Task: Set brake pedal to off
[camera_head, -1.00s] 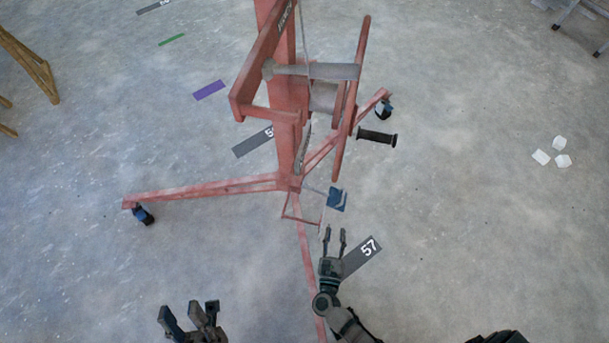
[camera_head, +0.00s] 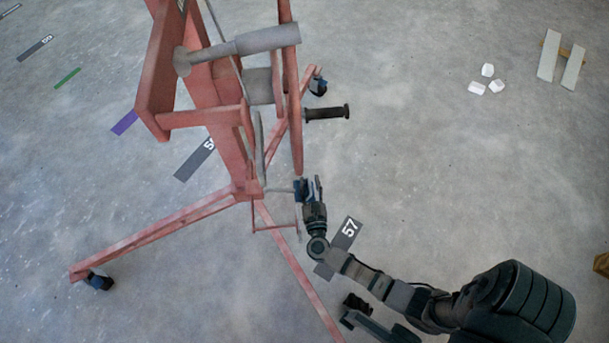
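The red panel lift (camera_head: 215,130) stands on its splayed legs at the left centre. The small blue brake pedal (camera_head: 299,187) sits low on its right side, by a thin red frame near the base. My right gripper (camera_head: 314,184) is right at the pedal, with its fingers beside and partly over it. I cannot tell whether they touch or how far apart the fingers are. A dark two-pronged part of mine at the bottom, probably my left gripper (camera_head: 354,306), is away from the lift; its opening is unclear.
A black-handled crank (camera_head: 327,112) sticks out of the lift above my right gripper. A caster (camera_head: 99,281) ends the left leg. A floor label marked 57 (camera_head: 348,229) lies beside my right forearm. White blocks (camera_head: 487,70) lie at upper right. The floor at right is mostly clear.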

